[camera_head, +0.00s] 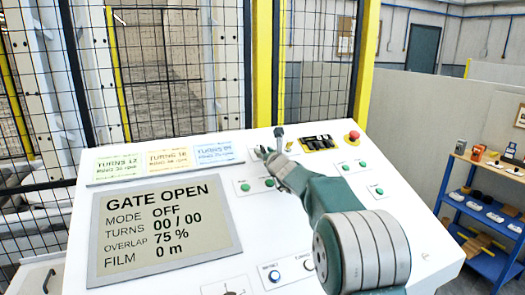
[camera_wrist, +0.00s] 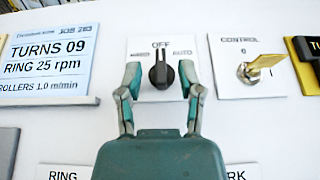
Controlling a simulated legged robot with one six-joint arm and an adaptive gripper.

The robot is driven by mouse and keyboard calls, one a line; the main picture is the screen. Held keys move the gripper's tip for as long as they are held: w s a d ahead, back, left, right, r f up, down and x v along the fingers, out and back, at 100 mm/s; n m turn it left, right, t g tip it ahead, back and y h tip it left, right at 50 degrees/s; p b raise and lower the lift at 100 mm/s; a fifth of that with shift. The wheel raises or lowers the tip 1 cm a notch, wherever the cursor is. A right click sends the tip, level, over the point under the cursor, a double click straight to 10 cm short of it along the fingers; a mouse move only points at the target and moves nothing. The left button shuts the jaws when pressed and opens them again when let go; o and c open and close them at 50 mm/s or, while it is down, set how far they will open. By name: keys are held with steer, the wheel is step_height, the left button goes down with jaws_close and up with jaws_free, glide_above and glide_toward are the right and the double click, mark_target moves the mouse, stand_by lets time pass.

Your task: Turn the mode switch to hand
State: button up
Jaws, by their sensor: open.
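The mode switch (camera_wrist: 161,70) is a black knob on a white plate in the wrist view. Its plate reads OFF at the top and AUTO at the right; the left label is small and partly blurred. The knob stands upright, in line with OFF. My gripper (camera_wrist: 160,67) is open, one finger on each side of the knob in the picture, with gaps on both sides. In the head view my gripper (camera_head: 267,153) is over the upper middle of the panel and hides the knob. The display (camera_head: 165,232) reads GATE OPEN, MODE OFF.
A control key switch (camera_wrist: 256,70) with a yellow key is right of the mode switch. Job cards (camera_head: 168,160) lie to the left. A red emergency button (camera_head: 352,136) and green buttons (camera_head: 376,190) are on the right. A mesh fence (camera_head: 160,60) stands behind the panel.

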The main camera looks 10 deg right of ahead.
steer(key=shift+w+a, duration=0.1)
steer(key=shift+w, duration=0.8)
jaws_close()
